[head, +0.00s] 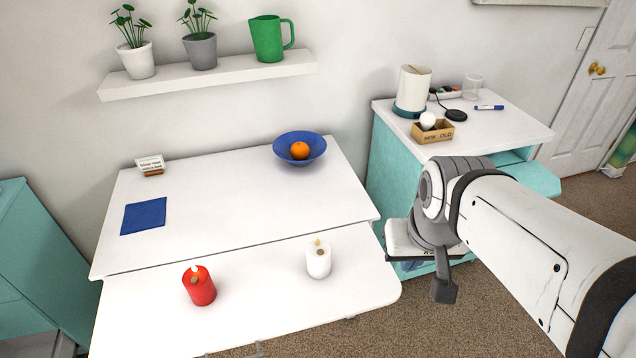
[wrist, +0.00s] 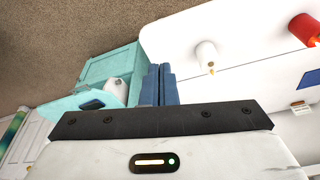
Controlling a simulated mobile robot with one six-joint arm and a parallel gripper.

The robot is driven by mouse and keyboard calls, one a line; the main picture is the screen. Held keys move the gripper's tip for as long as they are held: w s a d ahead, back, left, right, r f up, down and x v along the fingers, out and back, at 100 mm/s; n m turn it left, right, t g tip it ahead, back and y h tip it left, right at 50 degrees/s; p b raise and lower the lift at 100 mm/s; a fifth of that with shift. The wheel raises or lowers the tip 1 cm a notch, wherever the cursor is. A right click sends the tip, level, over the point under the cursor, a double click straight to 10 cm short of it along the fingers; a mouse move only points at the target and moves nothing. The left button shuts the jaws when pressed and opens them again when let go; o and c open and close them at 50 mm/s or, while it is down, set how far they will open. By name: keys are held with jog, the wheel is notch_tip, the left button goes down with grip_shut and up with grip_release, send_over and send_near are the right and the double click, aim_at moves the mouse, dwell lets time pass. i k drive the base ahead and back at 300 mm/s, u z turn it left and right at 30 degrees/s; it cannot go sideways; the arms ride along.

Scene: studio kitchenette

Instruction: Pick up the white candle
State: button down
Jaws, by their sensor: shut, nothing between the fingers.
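The white candle (head: 318,262) stands upright on the front part of the white table, right of the red candle (head: 200,288). In the wrist view the white candle (wrist: 205,55) is to the right of my fingers and apart from them. The red candle (wrist: 304,30) shows at the top right corner there. My gripper (wrist: 159,70) has its two blue fingers together with nothing between them. In the head view my arm is right of the table, and the fingertips cannot be made out.
On the white table (head: 230,205) are a blue bowl (head: 315,140) with an orange (head: 299,150), a blue mat (head: 143,216) and a small card (head: 150,163). A teal cabinet (head: 395,170) stands behind my arm. The tabletop around the white candle is clear.

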aim_at(319, 266)
jog(key=z, duration=1.45)
jog(key=k, duration=1.3)
jog(key=u, duration=0.75)
jog(key=i, duration=1)
jog(key=u, duration=0.1)
